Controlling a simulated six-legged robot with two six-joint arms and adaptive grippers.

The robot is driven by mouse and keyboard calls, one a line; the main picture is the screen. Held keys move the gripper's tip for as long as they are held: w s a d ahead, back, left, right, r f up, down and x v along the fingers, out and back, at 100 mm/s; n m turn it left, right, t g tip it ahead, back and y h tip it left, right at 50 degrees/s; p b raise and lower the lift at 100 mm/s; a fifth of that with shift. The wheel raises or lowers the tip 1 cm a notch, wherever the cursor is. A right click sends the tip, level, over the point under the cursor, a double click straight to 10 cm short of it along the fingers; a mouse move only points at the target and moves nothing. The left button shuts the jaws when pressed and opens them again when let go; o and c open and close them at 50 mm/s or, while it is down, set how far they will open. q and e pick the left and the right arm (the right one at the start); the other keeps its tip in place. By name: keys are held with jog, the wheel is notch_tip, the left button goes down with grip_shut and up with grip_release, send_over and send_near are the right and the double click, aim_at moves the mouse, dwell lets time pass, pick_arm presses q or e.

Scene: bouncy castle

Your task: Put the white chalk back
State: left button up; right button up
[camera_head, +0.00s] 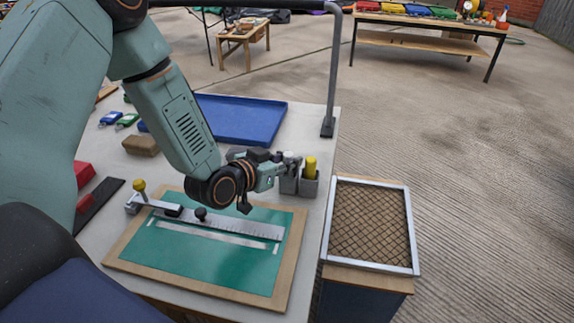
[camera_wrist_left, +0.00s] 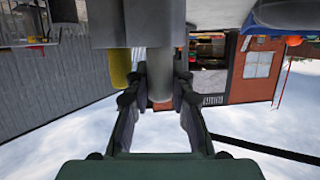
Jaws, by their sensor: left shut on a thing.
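My left gripper (camera_head: 286,162) is shut on the white chalk (camera_head: 289,156), which is upright at the left one of two small grey holders (camera_head: 289,184). In the left wrist view the white chalk (camera_wrist_left: 160,88) shows between the two fingers of the gripper (camera_wrist_left: 160,84). The grey holder (camera_wrist_left: 155,20) shows close by at the top of that view. I cannot tell how far the chalk sits inside it. A yellow chalk (camera_head: 311,164) stands in the right grey holder (camera_head: 309,186), and it also shows in the left wrist view (camera_wrist_left: 120,68). My right gripper is not in view.
A green board (camera_head: 180,262) with a wooden frame and a metal ruler (camera_head: 240,228) lies in front. A blue tray (camera_head: 245,118) is behind. A brown block (camera_head: 141,146) is at left. A metal-framed mesh panel (camera_head: 370,222) stands right of the table.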

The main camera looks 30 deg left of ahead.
pick_arm(q)
jog(key=shift+w+d+f, duration=0.15)
jog(key=shift+d+f, duration=0.05)
jog(key=shift+f, duration=0.1)
jog(key=shift+a+f, duration=0.1)
jog(key=o, duration=0.6)
jog(key=shift+o, duration=0.2)
